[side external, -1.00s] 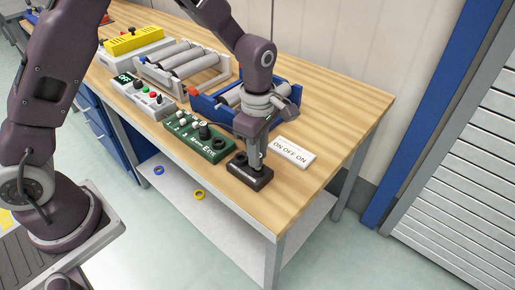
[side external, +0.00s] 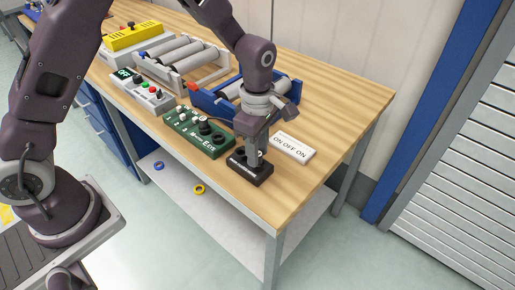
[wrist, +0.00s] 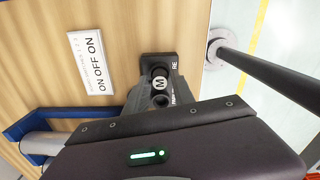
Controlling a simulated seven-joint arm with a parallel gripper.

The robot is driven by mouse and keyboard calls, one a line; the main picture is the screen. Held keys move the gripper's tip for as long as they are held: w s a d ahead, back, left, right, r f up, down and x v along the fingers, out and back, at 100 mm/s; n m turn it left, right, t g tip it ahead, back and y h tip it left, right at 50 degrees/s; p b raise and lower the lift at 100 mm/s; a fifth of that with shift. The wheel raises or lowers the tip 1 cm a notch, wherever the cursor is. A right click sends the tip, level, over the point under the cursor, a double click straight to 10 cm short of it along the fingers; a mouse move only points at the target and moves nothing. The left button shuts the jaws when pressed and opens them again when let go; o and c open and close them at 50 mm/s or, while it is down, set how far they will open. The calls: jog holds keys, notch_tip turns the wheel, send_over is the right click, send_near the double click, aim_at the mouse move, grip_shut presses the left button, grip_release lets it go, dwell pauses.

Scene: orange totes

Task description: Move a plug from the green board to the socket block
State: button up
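The black socket block (side external: 250,169) sits near the front right edge of the bench. It also shows in the wrist view (wrist: 174,62), partly hidden by my fingers. The green board (side external: 188,133) lies just left of it, with several round plugs or knobs on it. My gripper (side external: 256,153) points down over the socket block. In the wrist view its grey fingers (wrist: 161,86) stand on either side of a dark plug with a round white top marked M (wrist: 160,83). The plug is at the block; I cannot tell how deep it sits or whether the fingers touch it.
A white ON OFF ON plate (side external: 292,148) lies right of the block. A blue tray with rollers (side external: 207,105) stands behind the green board. A grey button box (side external: 143,95) is further left. Bare wood lies to the right.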

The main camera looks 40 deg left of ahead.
jog(key=shift+o, duration=1.1)
notch_tip(320, 180, up, 7)
jog(key=shift+r, duration=0.1)
jog(key=s+a+r+m+t, duration=0.2)
jog(key=s+a+r+m, duration=0.1)
jog(key=s+r+m, duration=0.35)
jog(key=s+a+r+m+t, duration=0.1)
jog(key=s+a+r+m, duration=0.2)
jog(key=s+r+m, duration=0.3)
jog(key=s+a+r+m+t, duration=0.1)
jog(key=s+a+m+t, duration=0.1)
jog(key=s+m, duration=0.5)
jog(key=s, duration=0.3)
jog(key=shift+s+r+m+t, duration=0.15)
jog(key=shift+s+m+t, duration=0.15)
jog(key=shift+s+m, duration=0.05)
